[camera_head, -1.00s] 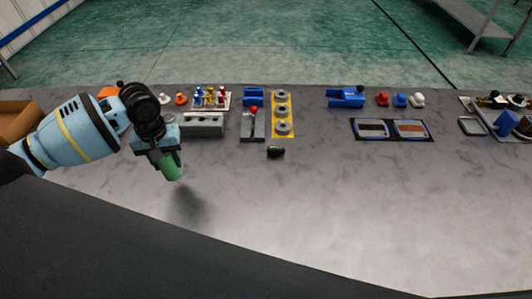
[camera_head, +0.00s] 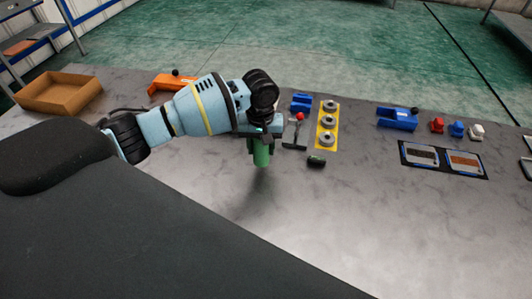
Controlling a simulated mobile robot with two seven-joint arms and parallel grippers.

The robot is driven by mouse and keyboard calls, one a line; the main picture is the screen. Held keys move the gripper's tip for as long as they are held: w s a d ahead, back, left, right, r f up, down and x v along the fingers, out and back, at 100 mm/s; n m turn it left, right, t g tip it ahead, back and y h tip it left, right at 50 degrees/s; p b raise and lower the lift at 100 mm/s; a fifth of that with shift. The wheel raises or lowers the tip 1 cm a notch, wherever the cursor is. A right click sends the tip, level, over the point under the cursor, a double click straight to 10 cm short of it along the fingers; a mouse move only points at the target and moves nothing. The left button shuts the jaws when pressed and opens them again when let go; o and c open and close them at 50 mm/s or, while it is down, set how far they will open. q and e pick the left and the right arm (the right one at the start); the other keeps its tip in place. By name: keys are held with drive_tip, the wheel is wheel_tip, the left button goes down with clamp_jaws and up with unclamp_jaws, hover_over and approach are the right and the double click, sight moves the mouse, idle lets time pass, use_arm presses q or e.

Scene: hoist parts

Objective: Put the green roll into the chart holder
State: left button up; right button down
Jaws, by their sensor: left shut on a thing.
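My left gripper (camera_head: 259,136) is shut on the green roll (camera_head: 261,155). The roll hangs roughly upright below the jaws, above the table, with a shadow on the tabletop below it. The upper part of the roll is hidden by the jaws. I cannot tell for sure which thing is the chart holder. The long grey block seen earlier at the back is now hidden behind my left arm and gripper. My right gripper is not in view.
A grey block with a red-knobbed lever (camera_head: 296,134), a yellow strip with grey rings (camera_head: 317,146) and a small dark cylinder (camera_head: 316,160) are right of the roll. A cardboard tray (camera_head: 58,94) is far left. The front tabletop is clear.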

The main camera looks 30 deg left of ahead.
sight(265, 154)
use_arm(q)
drive_tip(key=shift+w+d, duration=0.1)
drive_tip(key=shift+w+d, duration=0.25)
drive_tip(key=shift+w+d+f, duration=0.1)
drive_tip(key=shift+f, duration=1.6)
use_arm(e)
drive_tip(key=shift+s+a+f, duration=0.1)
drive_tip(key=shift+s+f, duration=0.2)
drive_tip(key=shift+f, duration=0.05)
use_arm(q)
drive_tip(key=shift+f, duration=0.15)
drive_tip(key=o, duration=1)
wheel_tip(265, 154, up, 11)
drive_tip(key=shift+f+p, duration=0.1)
drive_tip(key=shift+p, duration=0.3)
drive_tip(key=shift+o, duration=0.3)
drive_tip(key=shift+r, duration=0.75)
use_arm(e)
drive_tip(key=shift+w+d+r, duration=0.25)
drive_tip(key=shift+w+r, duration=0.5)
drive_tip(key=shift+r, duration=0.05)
